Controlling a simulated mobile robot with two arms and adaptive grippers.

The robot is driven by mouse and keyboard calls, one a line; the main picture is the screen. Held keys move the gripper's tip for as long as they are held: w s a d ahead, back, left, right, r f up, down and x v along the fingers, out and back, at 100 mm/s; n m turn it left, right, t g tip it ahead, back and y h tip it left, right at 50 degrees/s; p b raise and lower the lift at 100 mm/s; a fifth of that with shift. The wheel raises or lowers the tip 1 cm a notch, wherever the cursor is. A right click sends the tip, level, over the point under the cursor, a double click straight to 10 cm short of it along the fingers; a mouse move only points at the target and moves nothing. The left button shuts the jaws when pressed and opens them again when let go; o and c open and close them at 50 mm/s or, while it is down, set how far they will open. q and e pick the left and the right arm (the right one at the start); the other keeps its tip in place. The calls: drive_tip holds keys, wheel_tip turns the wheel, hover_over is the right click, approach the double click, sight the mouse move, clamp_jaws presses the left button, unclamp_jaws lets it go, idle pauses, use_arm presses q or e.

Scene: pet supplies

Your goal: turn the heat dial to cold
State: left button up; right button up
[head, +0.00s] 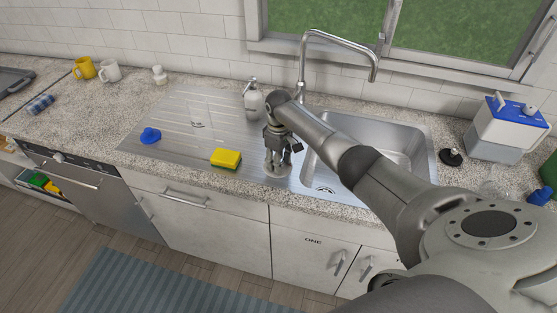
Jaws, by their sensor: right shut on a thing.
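My right gripper (278,160) points down at the front strip of the steel sink top, just left of the basin. Its fingers are closed around a small grey round knob, which I take to be the heat dial (277,172). Only the dial's round base shows below the fingers. Its pointer and any setting marks are hidden or too small to read. My left gripper is not in view.
A yellow sponge (226,158) lies just left of my right gripper. A soap dispenser (254,103) and a tall faucet (302,75) stand behind it. The sink basin (400,135) is to the right. A blue-lidded container (500,135) stands at the far right.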

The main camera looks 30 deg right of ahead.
drive_tip(key=n, duration=0.6)
drive_tip(key=shift+w+d+b, duration=0.1)
drive_tip(key=shift+w+b, duration=0.05)
drive_tip(key=shift+b, duration=0.15)
drive_tip(key=shift+r, duration=0.1)
idle(0.3)
drive_tip(key=o, duration=1)
wheel_tip(320, 180, up, 12)
idle(0.5)
